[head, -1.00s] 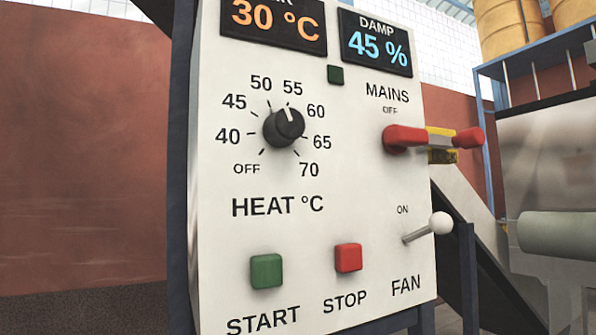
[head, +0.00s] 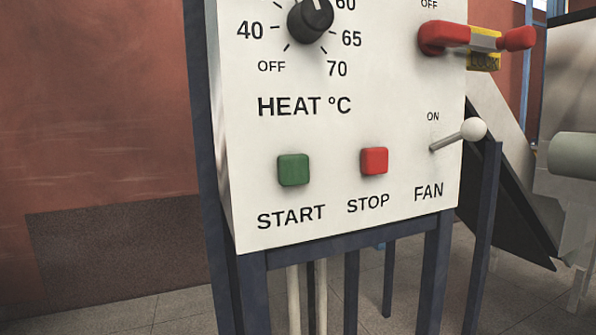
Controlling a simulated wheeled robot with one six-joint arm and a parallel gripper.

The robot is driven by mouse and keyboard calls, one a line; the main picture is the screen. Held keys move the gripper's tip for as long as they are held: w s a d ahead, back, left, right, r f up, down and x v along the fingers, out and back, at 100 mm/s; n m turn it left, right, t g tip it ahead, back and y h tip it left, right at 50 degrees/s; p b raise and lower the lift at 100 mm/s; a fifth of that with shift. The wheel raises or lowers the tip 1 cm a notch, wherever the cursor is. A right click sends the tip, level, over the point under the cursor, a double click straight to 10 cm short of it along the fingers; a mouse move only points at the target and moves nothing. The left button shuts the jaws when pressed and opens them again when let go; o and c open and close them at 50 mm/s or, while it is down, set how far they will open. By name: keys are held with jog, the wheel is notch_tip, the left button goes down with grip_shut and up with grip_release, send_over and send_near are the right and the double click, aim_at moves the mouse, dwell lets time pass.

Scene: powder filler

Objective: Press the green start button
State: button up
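The green start button (head: 293,170) is a square block low on the left of the white control panel (head: 240,190), above the printed word START. It stands out from the panel face and is dark green. My gripper does not show in the head view, so I cannot see its fingers or how far it is from the button.
The red stop button (head: 374,161) sits just right of the green one. The fan lever (head: 458,135) with a white knob and the red mains handle (head: 476,38) stick out at right. The black heat dial (head: 310,19) is above. Dark blue legs (head: 255,292) carry the panel.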

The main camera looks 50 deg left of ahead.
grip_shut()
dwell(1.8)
